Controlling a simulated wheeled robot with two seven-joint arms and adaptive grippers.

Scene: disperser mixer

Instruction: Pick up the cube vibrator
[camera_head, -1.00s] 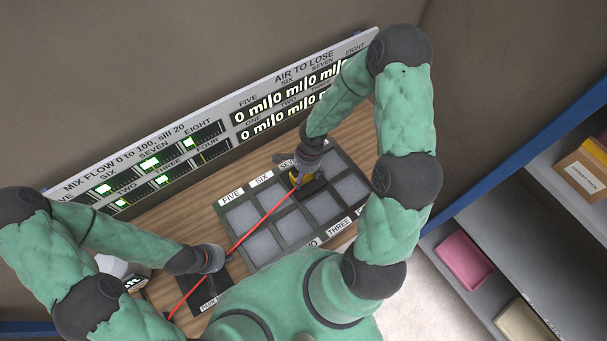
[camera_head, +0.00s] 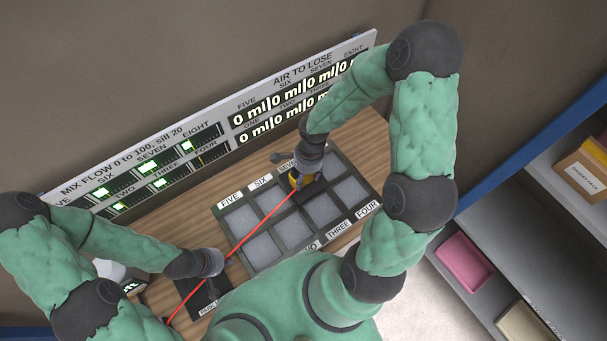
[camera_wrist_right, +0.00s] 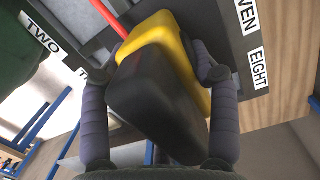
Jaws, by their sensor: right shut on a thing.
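The cube vibrator is a yellow and black block (camera_head: 294,179) with a red cable, over the upper middle of the compartment tray (camera_head: 259,218) in the head view. It fills the middle of the right wrist view (camera_wrist_right: 160,88), its black face toward the camera. My right gripper (camera_head: 303,182) is shut on it, with one dark finger on each side in the wrist view (camera_wrist_right: 158,110). I cannot tell its height above the tray. My left gripper (camera_head: 208,285) is at the lower left, over a dark pad (camera_head: 190,287); its fingers are too hidden to read.
The red cable (camera_head: 255,230) runs from the vibrator down left past my left gripper. A display panel (camera_head: 210,125) stands behind the wooden table (camera_head: 155,218). A shelf at right holds a pink bin (camera_head: 465,262) and a cardboard box (camera_head: 585,172).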

